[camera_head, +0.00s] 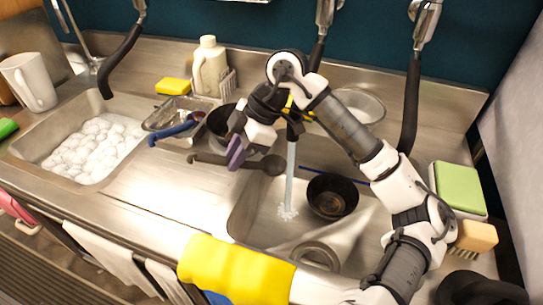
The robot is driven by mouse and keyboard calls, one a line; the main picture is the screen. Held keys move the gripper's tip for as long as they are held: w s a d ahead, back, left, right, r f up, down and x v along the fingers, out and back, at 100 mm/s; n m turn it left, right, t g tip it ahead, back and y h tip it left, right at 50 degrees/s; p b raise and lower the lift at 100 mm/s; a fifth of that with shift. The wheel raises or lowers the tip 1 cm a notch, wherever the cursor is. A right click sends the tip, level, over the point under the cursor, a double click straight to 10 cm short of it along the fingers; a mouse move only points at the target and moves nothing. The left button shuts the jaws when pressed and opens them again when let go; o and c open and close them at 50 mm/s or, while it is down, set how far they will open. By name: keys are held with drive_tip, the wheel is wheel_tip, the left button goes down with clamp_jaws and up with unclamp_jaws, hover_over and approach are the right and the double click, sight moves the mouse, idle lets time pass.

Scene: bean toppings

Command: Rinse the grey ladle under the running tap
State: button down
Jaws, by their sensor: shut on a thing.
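My gripper (236,154), with purple fingertips, is shut on the handle of the grey ladle (212,160). The ladle is held roughly level, its handle end to the left and its dark round bowl (273,165) to the right. The bowl is close to the left side of the running water (290,175) in this view; I cannot tell whether they touch. The water falls from the black tap (294,128) into the right sink basin (262,212) and splashes on its floor. My arm partly hides the tap.
A black bowl (332,197) sits in the right basin beside the stream. A yellow cloth (235,272) hangs over the front edge. The left basin (45,150) holds white foam. A metal tray (166,116), blue-handled utensil (175,131) and bottle (209,66) stand behind.

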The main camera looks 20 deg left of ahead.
sight(197, 156)
drive_tip(key=shift+s+a, duration=1.7)
drive_tip(key=shift+a, duration=0.1)
drive_tip(key=shift+s+a+r+p, duration=0.3)
drive_tip(key=shift+r, duration=0.3)
drive_tip(key=shift+s+a+r+p, duration=0.25)
drive_tip(key=shift+a+r+p, duration=0.1)
drive_tip(key=shift+r, duration=0.2)
drive_tip(key=shift+s+a+r+p, duration=0.25)
drive_tip(key=shift+s+a+r, duration=0.05)
drive_tip(key=shift+r, duration=0.3)
drive_tip(key=shift+s+a+r+p, duration=0.35)
drive_tip(key=shift+s+a+r, duration=0.15)
drive_tip(key=shift+r, duration=0.25)
drive_tip(key=shift+w+d, duration=0.1)
drive_tip(key=shift+w, duration=0.1)
